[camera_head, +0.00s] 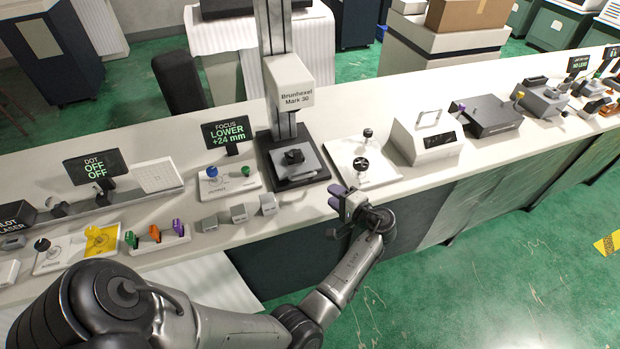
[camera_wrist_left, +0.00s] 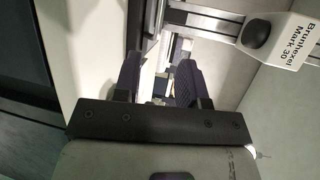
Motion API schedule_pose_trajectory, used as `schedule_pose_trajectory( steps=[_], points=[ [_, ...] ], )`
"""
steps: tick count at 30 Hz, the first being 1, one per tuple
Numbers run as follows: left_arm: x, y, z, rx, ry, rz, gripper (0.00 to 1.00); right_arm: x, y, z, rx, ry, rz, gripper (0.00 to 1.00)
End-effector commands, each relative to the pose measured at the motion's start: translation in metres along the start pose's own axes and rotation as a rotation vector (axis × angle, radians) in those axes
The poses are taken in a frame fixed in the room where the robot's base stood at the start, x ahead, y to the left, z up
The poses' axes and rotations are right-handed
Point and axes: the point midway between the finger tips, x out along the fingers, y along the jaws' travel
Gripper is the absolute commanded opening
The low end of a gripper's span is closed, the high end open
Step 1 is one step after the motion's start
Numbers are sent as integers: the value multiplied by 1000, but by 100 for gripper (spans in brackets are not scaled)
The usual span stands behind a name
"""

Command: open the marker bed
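The marker, labelled Brunhexel Mark 30 (camera_head: 295,88), stands on the bench with its head on a tall rail. Its head also shows at the upper right of the left wrist view (camera_wrist_left: 285,38). Below the head is the grey bed (camera_head: 311,161) on a black base, with a small dark piece on it. My left gripper (camera_head: 335,198) is at the bench's front edge, to the right of and nearer than the bed, apart from it. In the left wrist view its two dark fingers (camera_wrist_left: 158,80) are spread with no object held between them. My right gripper is not in view.
A white panel with black knobs (camera_head: 366,170) lies right of the marker. A focus display (camera_head: 230,131) and a panel with blue and green knobs (camera_head: 232,182) stand to its left. Small grey blocks (camera_head: 239,213) sit near the front edge. Open floor (camera_head: 450,290) lies in front.

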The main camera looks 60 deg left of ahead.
Motion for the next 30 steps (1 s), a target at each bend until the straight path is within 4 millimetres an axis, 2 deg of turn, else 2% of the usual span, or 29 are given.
schedule_pose_trajectory(
  steps=[12,18,24,30],
  points=[
    [76,0,1,-2,-3,0,38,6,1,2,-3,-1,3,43],
    [105,0,0,-2,-1,1,38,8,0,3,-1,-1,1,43],
    [121,0,0,-2,-1,1,38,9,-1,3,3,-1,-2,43],
    [126,0,0,-2,0,2,38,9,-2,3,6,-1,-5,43]
  ],
)
